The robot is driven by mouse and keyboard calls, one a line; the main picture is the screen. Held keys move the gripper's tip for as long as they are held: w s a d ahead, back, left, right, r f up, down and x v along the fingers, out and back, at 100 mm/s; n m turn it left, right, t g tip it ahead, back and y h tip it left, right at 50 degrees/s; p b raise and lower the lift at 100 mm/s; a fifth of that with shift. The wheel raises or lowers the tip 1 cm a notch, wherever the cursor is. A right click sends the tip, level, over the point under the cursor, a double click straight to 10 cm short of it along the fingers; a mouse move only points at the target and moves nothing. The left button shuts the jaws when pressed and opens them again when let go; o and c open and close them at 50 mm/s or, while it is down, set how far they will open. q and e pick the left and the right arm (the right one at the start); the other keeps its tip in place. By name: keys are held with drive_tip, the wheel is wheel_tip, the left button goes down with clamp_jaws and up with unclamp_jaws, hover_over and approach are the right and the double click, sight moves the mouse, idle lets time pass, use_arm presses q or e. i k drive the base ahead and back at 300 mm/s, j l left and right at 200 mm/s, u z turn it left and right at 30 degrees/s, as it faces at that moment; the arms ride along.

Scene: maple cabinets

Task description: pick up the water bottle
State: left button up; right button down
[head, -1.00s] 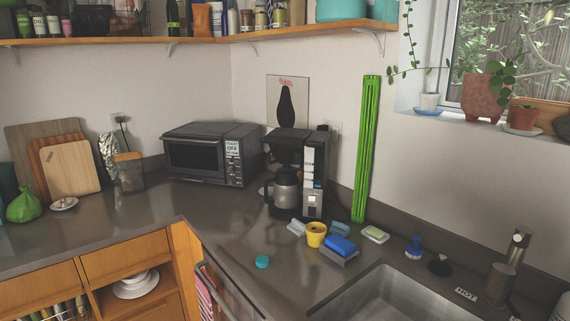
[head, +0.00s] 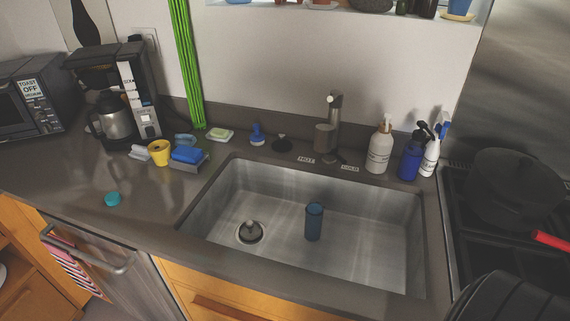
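A dark blue, cylindrical vessel (head: 314,222) stands upright in the steel sink (head: 375,225), right of the drain. It looks like a water bottle or tumbler, but I cannot tell for certain which. A small teal round piece (head: 112,199) lies on the counter left of the sink; it may be a cap. Neither of my grippers shows in the head view.
The faucet (head: 328,135) stands behind the sink. Soap bottles (head: 380,148) stand at its back right corner. A yellow cup (head: 159,153) and sponges are at the left. The stove at right holds a black pot (head: 515,190). The front-left counter is mostly clear.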

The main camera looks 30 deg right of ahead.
sight(315, 212)
drive_tip(key=z, duration=0.4)
drive_tip(key=k+z, duration=0.15)
drive_tip(key=z, duration=0.65)
drive_tip(key=i+j+u, duration=0.1)
drive_tip(key=j+u, duration=0.2)
drive_tip(key=i+j+u, duration=0.25)
drive_tip(key=j+u, duration=0.3)
